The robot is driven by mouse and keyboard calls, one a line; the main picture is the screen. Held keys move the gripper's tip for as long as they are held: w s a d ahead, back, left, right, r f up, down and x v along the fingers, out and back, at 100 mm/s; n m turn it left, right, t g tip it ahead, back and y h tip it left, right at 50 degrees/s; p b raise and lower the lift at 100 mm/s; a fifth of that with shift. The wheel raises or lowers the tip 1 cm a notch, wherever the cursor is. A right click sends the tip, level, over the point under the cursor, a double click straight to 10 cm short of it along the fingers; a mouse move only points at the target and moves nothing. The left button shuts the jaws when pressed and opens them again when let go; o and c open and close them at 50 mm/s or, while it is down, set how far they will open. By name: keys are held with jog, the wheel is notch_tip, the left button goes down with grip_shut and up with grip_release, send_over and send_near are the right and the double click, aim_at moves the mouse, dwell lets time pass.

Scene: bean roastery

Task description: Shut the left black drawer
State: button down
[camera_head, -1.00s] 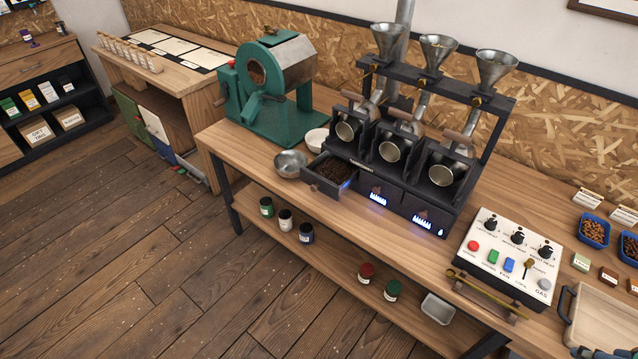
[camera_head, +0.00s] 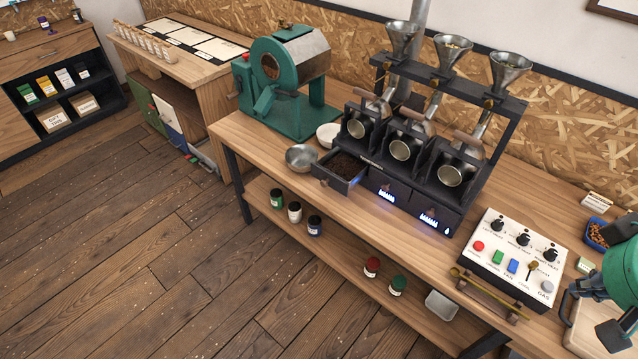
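The left black drawer (camera_head: 337,184) is pulled out from the base of the black three-barrel sample roaster (camera_head: 402,157). Dark coffee grounds or beans lie in it. The other two drawers, the middle drawer (camera_head: 384,199) and the right drawer (camera_head: 430,217), are flush with the base and have lit blue-white marks. My green and black arm shows at the right edge, over the right end of the bench, far from the left drawer. Dark parts of my gripper (camera_head: 622,325) show there, cut off by the frame; its opening cannot be made out.
A metal bowl (camera_head: 301,157) stands just left of the open drawer, with a white dish (camera_head: 328,134) behind it. A green drum roaster (camera_head: 288,85) is farther left. A white control panel (camera_head: 511,262) and a brass scoop (camera_head: 487,292) lie between my arm and the roaster.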

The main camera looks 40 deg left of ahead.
jog(key=w+a+n+p, duration=0.4)
jog(key=w+a+n, duration=0.4)
jog(key=w+a, duration=0.5)
jog(key=w+a+f+n+g+p, duration=0.15)
jog(key=a+n, duration=0.25)
jog(key=a, duration=0.5)
jog(key=w+a+f+n+p, duration=0.15)
jog(key=a+n, duration=0.25)
jog(key=a, duration=0.5)
jog(key=s+a+f+n+p, duration=0.2)
jog(key=a+f, duration=0.4)
jog(key=a, duration=0.5)
jog(key=s+a+f+n+p, duration=0.2)
jog(key=s+a+f+n, duration=0.3)
jog(key=a, duration=0.5)
jog(key=s+a+f+n+p, duration=0.2)
jog(key=s+a+f+n, duration=0.1)
jog(key=a+f+n, duration=0.4)
jog(key=a+f, duration=0.2)
jog(key=a, duration=0.2)
jog(key=shift+s+a+f, duration=0.25)
jog(key=shift+s+a, duration=0.05)
jog(key=shift+s, duration=0.1)
jog(key=shift+f+g, duration=0.1)
jog(key=shift+g, duration=0.15)
